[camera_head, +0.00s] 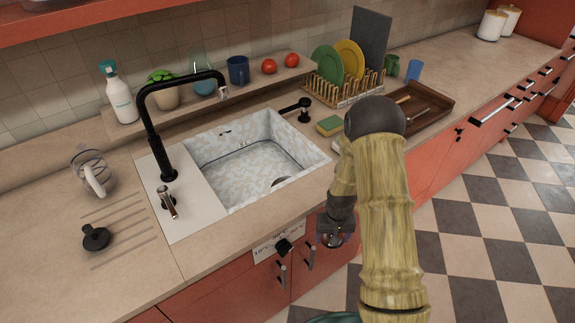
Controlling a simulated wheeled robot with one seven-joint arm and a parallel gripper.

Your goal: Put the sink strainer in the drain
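A round black piece with a raised knob (95,237), which looks like the sink strainer, lies on the grooved counter left of the sink. The white marbled sink (215,150) is set into the counter. Its dark drain opening (281,181) shows in part at the right of the basin floor, cut off by the front rim. My gripper (335,238) hangs in front of the counter's front edge, right of and below the sink, far from the black piece. Its fingers are small and dark here, so their opening and anything between them cannot be made out.
A black tap (155,125) arches over the sink's left side. A glass-like jug (90,172) stands behind the black piece. A sponge (329,125), dish rack (345,92) and wooden tray (425,104) are right of the sink. The front left counter is clear.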

